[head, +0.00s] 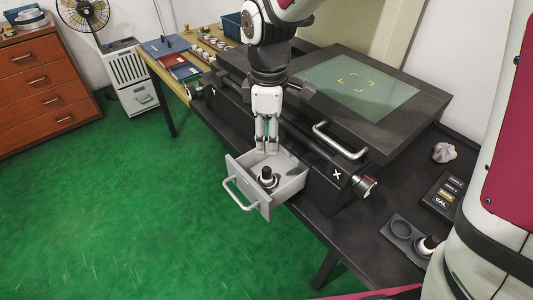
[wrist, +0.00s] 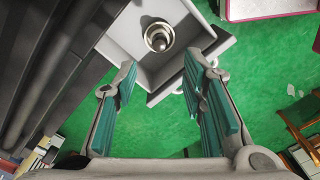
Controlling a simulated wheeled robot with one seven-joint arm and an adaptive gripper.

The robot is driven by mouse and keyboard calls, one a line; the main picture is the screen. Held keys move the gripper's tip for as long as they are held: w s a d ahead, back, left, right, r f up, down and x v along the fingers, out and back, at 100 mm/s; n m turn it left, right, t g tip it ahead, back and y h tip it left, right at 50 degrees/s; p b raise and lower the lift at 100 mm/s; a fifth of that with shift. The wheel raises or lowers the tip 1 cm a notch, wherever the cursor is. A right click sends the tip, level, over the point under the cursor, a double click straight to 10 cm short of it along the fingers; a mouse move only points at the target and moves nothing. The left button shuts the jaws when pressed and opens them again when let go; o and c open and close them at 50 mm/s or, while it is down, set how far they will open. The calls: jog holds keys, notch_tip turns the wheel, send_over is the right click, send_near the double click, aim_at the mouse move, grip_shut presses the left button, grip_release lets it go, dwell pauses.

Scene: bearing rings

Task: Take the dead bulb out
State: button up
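A small bulb in a dark round holder (head: 267,177) stands upright inside the open grey drawer (head: 290,188), towards its front. In the wrist view the bulb (wrist: 159,38) shows from above as a shiny round piece within a ring. I cannot tell from its look whether it is dead. My gripper (head: 267,149) points down over the back part of the drawer, behind the bulb and apart from it. In the wrist view my gripper (wrist: 158,75) has its teal-padded fingers spread with nothing between them, and the bulb lies beyond the fingertips.
The drawer's handle (head: 238,196) sticks out over the green floor. The machine with a glass top (head: 360,85) stands behind the drawer.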

aim_at(266, 168)
notch_tip(266, 168, down, 7)
jog(key=shift+f+b, duration=0.1)
jog(key=shift+b, duration=0.55)
jog(key=shift+a+f+b, duration=0.2)
jog(key=shift+f+b, duration=0.45)
jog(key=shift+f, duration=2.15)
jog(key=shift+c, duration=0.6)
grip_shut()
